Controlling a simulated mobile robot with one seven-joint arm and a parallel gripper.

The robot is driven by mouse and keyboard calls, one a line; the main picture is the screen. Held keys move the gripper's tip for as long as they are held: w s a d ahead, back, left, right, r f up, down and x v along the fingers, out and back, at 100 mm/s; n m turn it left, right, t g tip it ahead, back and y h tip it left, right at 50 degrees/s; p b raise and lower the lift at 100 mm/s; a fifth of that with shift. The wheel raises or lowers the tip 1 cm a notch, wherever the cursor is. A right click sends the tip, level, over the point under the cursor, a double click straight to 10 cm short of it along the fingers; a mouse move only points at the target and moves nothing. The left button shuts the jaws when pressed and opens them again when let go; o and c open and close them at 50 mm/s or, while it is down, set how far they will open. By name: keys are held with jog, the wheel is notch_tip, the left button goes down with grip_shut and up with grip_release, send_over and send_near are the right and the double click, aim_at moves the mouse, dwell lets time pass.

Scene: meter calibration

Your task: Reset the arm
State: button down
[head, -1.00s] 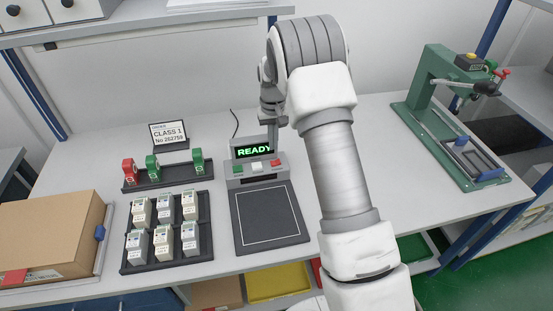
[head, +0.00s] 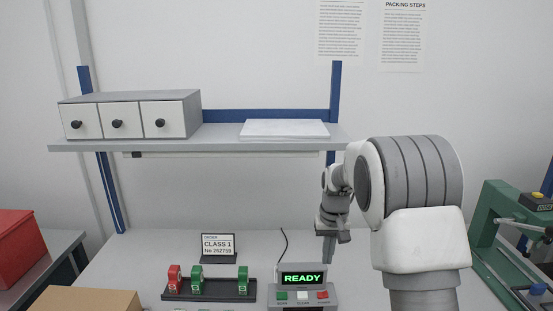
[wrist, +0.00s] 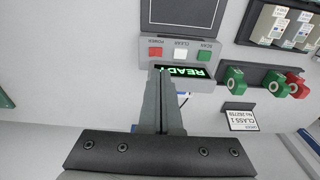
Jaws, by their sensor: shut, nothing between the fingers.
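My arm rises at the right of the head view. My gripper (head: 329,249) points down just above and behind the meter console (head: 303,297), its fingers shut and empty. The console display (head: 302,279) reads READY in green. Below it are a green, a white and a red button. In the wrist view my gripper (wrist: 162,76) shows with its fingers together, the tips overlapping the lit display (wrist: 185,71). I cannot tell whether the tips touch the console.
A rack (head: 210,290) with red and green items stands left of the console, with a CLASS 1 sign (head: 218,246) behind. A shelf (head: 225,142) with drawers (head: 120,118) spans the back. A green press (head: 505,240) stands at the right. A cardboard box (head: 85,299) is at lower left.

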jog(key=s+r+t, duration=0.2)
jog(key=s+r, duration=1.2)
jog(key=r, duration=0.1)
jog(key=s+t, duration=0.2)
jog(key=s, duration=1.6)
jog(key=shift+s+r+t, duration=0.15)
jog(key=shift+r+t, duration=0.15)
jog(key=shift+t, duration=0.1)
